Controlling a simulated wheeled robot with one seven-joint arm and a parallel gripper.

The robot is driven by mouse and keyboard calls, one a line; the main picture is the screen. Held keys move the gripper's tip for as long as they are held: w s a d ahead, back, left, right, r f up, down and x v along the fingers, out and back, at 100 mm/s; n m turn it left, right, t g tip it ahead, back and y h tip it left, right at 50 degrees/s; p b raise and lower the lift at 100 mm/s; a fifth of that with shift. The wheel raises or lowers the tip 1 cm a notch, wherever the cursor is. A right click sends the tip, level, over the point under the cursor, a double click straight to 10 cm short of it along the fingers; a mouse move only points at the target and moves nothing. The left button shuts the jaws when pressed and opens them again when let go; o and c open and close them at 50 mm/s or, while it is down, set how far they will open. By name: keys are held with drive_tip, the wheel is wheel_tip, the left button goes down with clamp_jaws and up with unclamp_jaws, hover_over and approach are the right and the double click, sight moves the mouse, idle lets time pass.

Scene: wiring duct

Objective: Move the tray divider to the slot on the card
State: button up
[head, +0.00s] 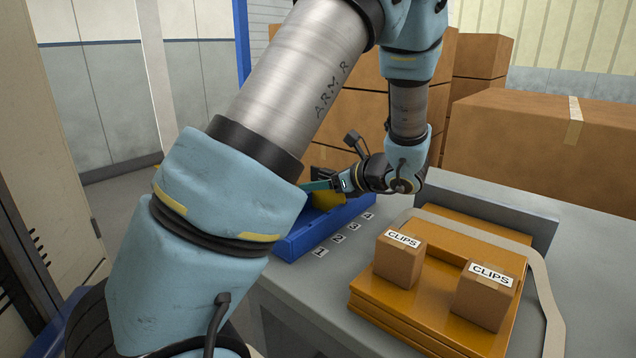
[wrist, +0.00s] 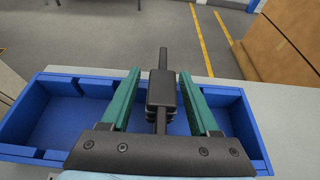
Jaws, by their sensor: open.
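A blue tray (head: 300,241) stands on the grey table, partly behind my arm in the head view. Labels 1 to 4 (head: 338,239) run along the table beside it. In the wrist view the tray (wrist: 18,128) spans the width below my gripper, with slotted walls. My gripper (wrist: 160,74) has two teal fingers spread apart over the tray; in the head view one teal finger (head: 318,186) shows above it. A black stalk with a block (wrist: 162,92) shows between the fingers. A yellow piece (head: 329,201) shows at the tray below my gripper; I cannot tell whether it is the divider. No card is recognisable.
Two cardboard boxes marked CLIPS (head: 399,262) (head: 484,296) stand on an orange stand (head: 375,306) right of the tray. A grey upright panel (head: 485,208) is behind it. Large cardboard boxes (head: 550,140) stand at the back.

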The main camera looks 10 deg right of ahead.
drive_tip(key=b+v, duration=0.1)
drive_tip(key=v, duration=0.9)
drive_tip(key=shift+s+d+r, duration=0.2)
drive_tip(key=shift+s+d, duration=0.05)
drive_tip(key=shift+r, duration=0.1)
